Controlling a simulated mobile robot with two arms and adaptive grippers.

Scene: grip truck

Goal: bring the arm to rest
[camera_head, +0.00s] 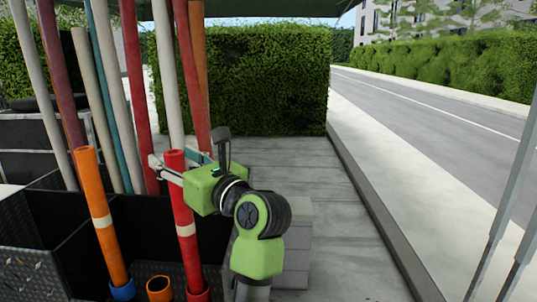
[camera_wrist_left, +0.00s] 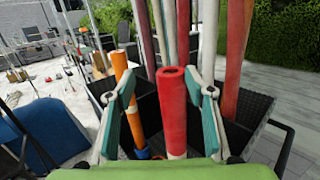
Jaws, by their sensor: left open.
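My left arm comes in green and black in the head view. Its left gripper (camera_head: 178,165) is at the top of a short red tube with a white band (camera_head: 185,215). In the left wrist view the gripper's teal-padded fingers (camera_wrist_left: 162,112) stand apart on either side of the red tube (camera_wrist_left: 172,115), with gaps to it. The gripper is open and holds nothing. The red tube stands upright, slightly tilted, in a black bin (camera_head: 85,265). My right gripper is not in view.
An orange tube (camera_head: 101,215) stands to the left of the red one. A short orange tube end (camera_head: 159,287) is between them. Several long poles (camera_head: 135,90) rise behind. A grey box (camera_head: 297,240) is behind my arm. Paved floor (camera_head: 345,235) is clear to the right.

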